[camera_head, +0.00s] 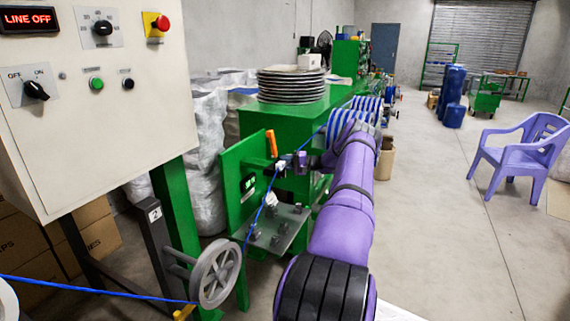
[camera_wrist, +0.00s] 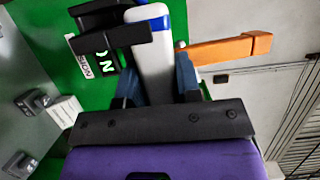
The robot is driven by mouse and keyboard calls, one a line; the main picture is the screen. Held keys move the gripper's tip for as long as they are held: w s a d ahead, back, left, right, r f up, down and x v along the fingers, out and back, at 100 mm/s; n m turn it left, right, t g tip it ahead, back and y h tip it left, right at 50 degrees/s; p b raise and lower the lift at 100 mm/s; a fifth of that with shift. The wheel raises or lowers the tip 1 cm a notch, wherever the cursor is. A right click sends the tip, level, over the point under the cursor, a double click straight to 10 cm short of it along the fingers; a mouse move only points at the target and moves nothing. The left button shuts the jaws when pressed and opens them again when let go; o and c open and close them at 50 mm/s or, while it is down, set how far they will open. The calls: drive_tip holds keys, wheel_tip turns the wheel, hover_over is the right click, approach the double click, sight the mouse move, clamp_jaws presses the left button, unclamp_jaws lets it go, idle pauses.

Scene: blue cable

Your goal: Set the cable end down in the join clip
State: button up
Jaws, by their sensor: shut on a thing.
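My gripper (camera_head: 298,163) is at the green station, in front of its upright green panel (camera_head: 232,186). In the wrist view my gripper (camera_wrist: 160,80) is shut on a white piece with a blue band (camera_wrist: 150,50), apparently the cable end. The blue cable (camera_head: 258,215) runs from the lower left, past a grey pulley wheel (camera_head: 216,272), up toward my gripper. A black bracket (camera_wrist: 125,36) lies beside or across the white piece; whether they touch is unclear. I cannot tell for sure which part is the join clip.
An orange lever (camera_head: 271,143) sticks up beside my gripper. A metal plate (camera_head: 278,230) with several dark clamps is below. A white control panel (camera_head: 90,110) reading LINE OFF stands at left. Floor is free at right, before a purple chair (camera_head: 520,155).

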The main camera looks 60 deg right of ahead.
drive_tip(key=shift+f, duration=0.35)
idle(0.3)
drive_tip(key=o, duration=0.9)
drive_tip(key=shift+o, duration=0.2)
drive_tip(key=v, duration=1)
drive_tip(key=shift+s+d, duration=0.2)
drive_tip(key=shift+s, duration=0.15)
